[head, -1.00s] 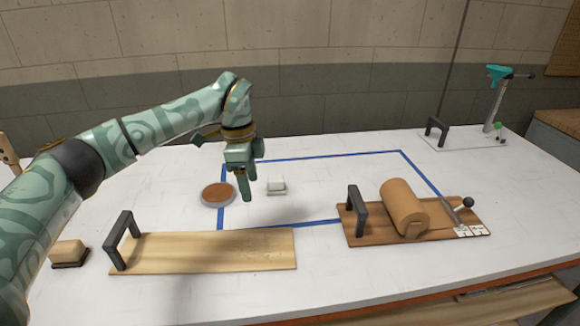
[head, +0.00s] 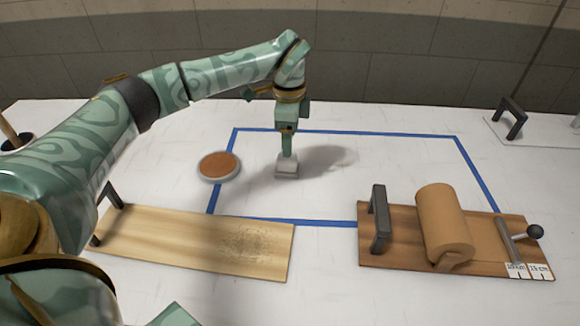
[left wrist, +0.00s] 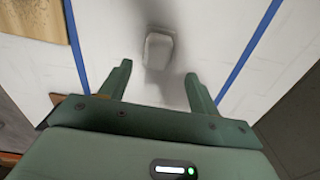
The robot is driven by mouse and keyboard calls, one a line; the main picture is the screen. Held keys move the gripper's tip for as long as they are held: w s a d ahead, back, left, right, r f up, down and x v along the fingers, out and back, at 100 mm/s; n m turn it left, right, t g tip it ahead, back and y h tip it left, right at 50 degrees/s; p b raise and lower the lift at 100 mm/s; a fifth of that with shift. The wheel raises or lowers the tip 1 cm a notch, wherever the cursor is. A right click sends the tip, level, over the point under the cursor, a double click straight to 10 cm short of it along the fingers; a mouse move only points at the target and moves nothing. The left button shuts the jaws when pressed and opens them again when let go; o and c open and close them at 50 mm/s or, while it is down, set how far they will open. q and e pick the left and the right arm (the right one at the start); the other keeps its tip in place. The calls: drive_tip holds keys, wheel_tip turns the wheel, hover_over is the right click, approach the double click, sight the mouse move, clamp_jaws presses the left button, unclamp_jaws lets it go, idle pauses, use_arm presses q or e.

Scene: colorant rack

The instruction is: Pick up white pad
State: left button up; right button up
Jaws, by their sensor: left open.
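The white pad (head: 287,168) is a small pale block on the white table, inside the blue tape outline. In the left wrist view the pad (left wrist: 158,50) lies ahead of the fingertips, roughly midway between them. My left gripper (head: 287,152) is over the pad in the head view and hides part of its top. In the left wrist view my left gripper (left wrist: 158,75) has its two fingers spread with nothing between them. My right gripper is not in view.
A round brown-topped dish (head: 219,166) is left of the pad. A light wooden board (head: 190,242) with a dark handle lies in front. A board (head: 400,250) with a brown roll (head: 444,225) is at right. The blue outline (head: 345,132) encloses mostly bare table.

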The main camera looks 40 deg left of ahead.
sight(287, 159)
use_arm(q)
drive_tip(key=shift+f, duration=0.85)
drive_tip(key=shift+s+f, duration=0.1)
drive_tip(key=shift+f, duration=0.15)
wheel_tip(287, 159, down, 5)
drive_tip(key=shift+s+a+r+b, duration=0.1)
drive_tip(key=shift+s+b, duration=0.05)
drive_tip(key=shift+b, duration=1.05)
drive_tip(key=shift+r, duration=0.1)
drive_tip(key=shift+c, duration=1.2)
drive_tip(key=c, duration=0.8)
